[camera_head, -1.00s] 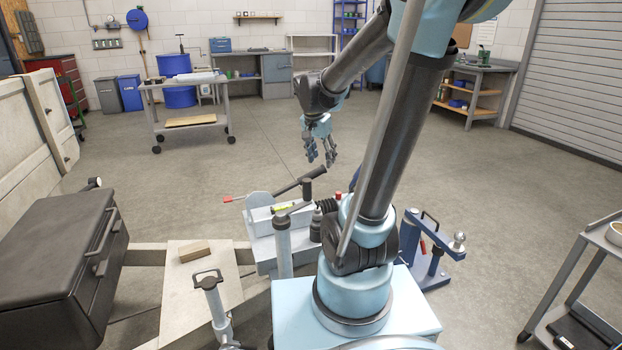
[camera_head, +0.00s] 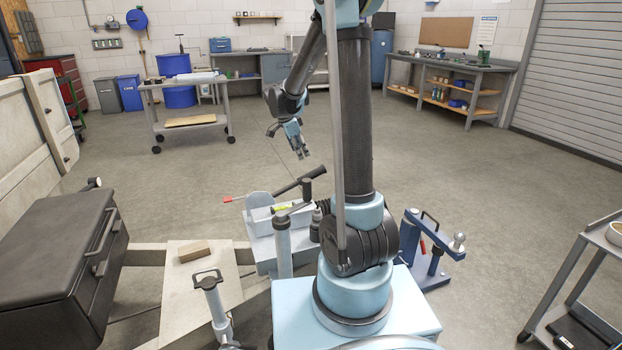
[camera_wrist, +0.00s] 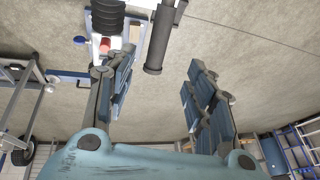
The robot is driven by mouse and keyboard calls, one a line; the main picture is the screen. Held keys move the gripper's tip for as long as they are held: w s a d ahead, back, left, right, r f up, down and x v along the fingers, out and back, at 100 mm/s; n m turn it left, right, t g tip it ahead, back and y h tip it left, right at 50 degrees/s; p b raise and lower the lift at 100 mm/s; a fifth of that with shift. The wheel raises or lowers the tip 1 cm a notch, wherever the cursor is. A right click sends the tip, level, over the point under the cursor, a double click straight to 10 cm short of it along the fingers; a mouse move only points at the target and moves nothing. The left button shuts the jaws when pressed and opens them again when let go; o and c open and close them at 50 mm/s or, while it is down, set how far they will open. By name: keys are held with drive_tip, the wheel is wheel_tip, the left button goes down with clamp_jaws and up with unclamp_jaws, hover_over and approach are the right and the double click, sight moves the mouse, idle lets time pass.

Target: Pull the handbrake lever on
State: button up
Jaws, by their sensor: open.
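A dark lever (camera_head: 295,185), which looks like the handbrake lever, slants up to the right from the grey drawbar housing (camera_head: 262,222) in the head view. Its dark rounded end (camera_wrist: 162,40) shows at the top middle of the wrist view. My gripper (camera_head: 302,153) is open and empty, above and beyond the lever in the head view. In the wrist view the lever end appears between the directions of my two spread fingers (camera_wrist: 158,75), nearer the left one. It is apart from them. A thin red-tipped rod (camera_head: 236,198) sticks out left of the housing.
A jockey post (camera_head: 283,245) stands in front of the housing. Black bellows (camera_head: 323,204) lie right of it. A blue hitch stand with a ball (camera_head: 435,245) is at right. A black box (camera_head: 60,245) is at left.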

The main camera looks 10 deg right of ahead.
sight(310, 173)
drive_tip(key=x, duration=1.6)
drive_tip(key=shift+d+f, duration=0.2)
drive_tip(key=shift+f, duration=0.05)
